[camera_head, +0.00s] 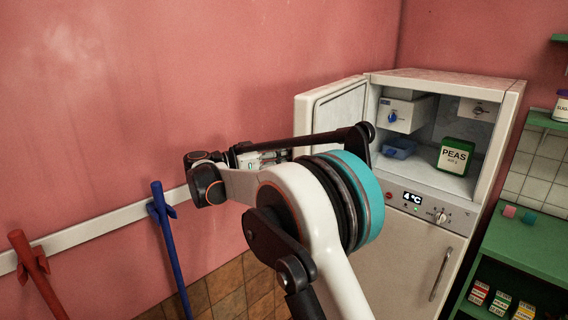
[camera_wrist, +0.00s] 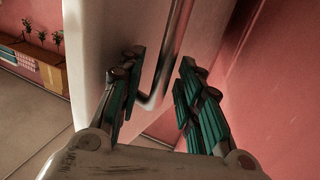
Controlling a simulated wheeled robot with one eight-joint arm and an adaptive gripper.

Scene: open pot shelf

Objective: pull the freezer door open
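The white freezer (camera_head: 440,80) stands in the corner. Its upper door (camera_head: 335,108) is swung out to the left, and the upper compartment is open to view. In the wrist view the door (camera_wrist: 120,30) fills the upper middle, with a grey metal bar handle (camera_wrist: 170,60) on it. My gripper (camera_wrist: 163,85) has its green-padded fingers spread on either side of the handle's bent end, with gaps visible between fingers and handle. In the head view my gripper (camera_head: 258,158) is beside the door's outer side, partly hidden by my arm.
A box of peas (camera_head: 455,156) and a blue tray (camera_head: 398,148) are inside the compartment. A lower door (camera_head: 395,255) is shut. A green shelf (camera_head: 525,238) stands close on the right.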

